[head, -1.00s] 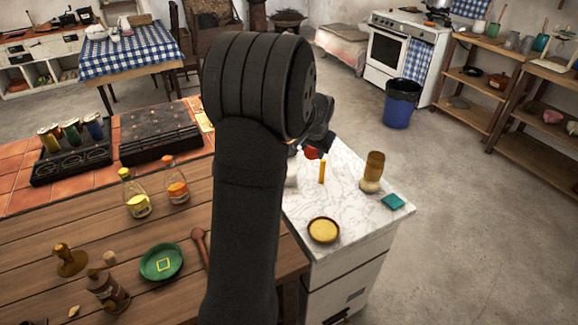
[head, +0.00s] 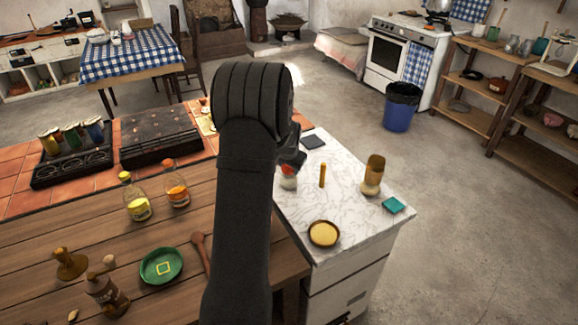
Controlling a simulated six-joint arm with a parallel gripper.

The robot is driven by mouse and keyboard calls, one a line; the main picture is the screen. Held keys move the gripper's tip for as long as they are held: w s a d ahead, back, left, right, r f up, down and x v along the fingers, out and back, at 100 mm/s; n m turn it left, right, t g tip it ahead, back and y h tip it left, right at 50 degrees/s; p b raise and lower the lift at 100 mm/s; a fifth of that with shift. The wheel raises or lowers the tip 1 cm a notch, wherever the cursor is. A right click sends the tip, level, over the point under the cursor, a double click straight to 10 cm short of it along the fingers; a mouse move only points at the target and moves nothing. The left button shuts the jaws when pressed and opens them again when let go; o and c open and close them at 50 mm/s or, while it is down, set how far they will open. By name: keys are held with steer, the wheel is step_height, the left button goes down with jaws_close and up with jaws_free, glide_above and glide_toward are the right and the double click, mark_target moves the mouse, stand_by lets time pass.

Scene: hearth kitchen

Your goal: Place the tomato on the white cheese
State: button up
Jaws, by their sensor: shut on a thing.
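The tomato (head: 288,169) is a small red patch just below my gripper (head: 291,165), which is shut on it. My dark arm hides most of the gripper and part of the tomato. The white cheese (head: 288,183) is a small pale piece on the marble top, at the arm's right edge. The tomato shows directly above the cheese in the picture. I cannot tell whether the two touch.
The marble counter (head: 345,215) holds an orange stick (head: 322,175), a brown-topped jar (head: 373,175), a teal square (head: 393,205), a dark square (head: 314,142) and a bowl of yellow stuff (head: 323,234). Bottles (head: 177,185) and a green plate (head: 161,266) are left of my arm.

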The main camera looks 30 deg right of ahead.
steer(key=shift+f, duration=0.2)
steer(key=o, duration=1)
steer(key=shift+r, duration=0.1)
steer(key=v, duration=1.2)
steer(key=shift+r, duration=0.1)
